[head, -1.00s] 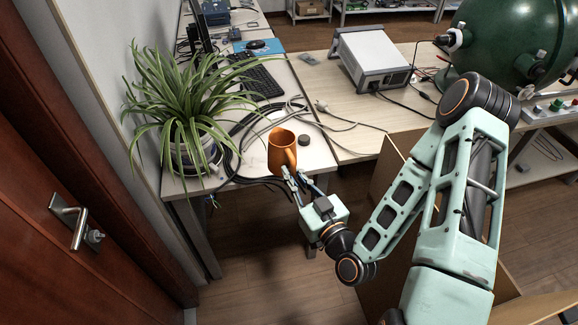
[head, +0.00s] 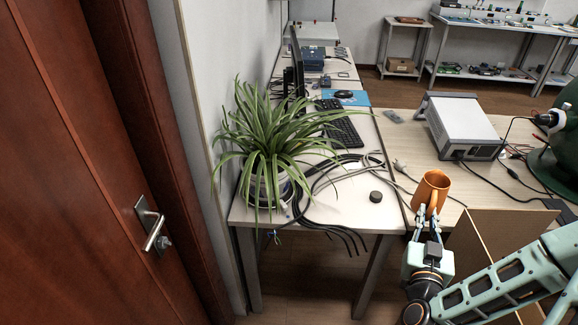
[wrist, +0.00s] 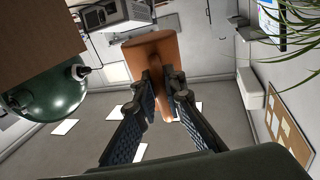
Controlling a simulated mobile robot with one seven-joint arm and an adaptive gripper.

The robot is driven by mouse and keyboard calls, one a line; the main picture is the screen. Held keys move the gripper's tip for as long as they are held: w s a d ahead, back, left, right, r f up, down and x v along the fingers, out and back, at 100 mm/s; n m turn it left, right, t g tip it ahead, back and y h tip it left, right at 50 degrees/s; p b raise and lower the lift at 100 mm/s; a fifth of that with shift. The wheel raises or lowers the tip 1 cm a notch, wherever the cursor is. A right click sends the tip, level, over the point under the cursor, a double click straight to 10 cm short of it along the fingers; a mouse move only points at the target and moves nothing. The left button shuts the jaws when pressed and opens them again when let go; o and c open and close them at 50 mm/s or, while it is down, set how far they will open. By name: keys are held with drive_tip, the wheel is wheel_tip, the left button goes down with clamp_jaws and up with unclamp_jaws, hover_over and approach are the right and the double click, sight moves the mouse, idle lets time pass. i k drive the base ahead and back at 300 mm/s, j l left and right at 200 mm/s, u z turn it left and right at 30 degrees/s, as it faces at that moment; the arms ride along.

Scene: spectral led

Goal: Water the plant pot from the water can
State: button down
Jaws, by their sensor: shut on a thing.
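An orange mug (head: 431,186) with a handle is the vessel in my gripper (head: 429,213). My gripper is shut on its handle and holds it near the gap between the two tables, roughly upright with a slight tilt. The mug (wrist: 145,58) fills the middle of the wrist view, with my gripper (wrist: 163,83) below it. I cannot see what is inside it. The plant (head: 270,140) stands in a white pot (head: 264,192) at the left of the near desk, well left of the mug. Leaves hide most of the pot's rim.
Black cables (head: 325,213) lie on the desk between plant and mug, with a small dark puck (head: 376,197). A keyboard (head: 338,125) lies behind. A white instrument (head: 463,125) stands on the right table. A brown door (head: 95,200) and wall are close at left.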

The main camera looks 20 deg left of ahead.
sight(270, 189)
drive_tip(key=k+u, duration=0.15)
drive_tip(key=k, duration=0.55)
drive_tip(key=u, duration=1.5)
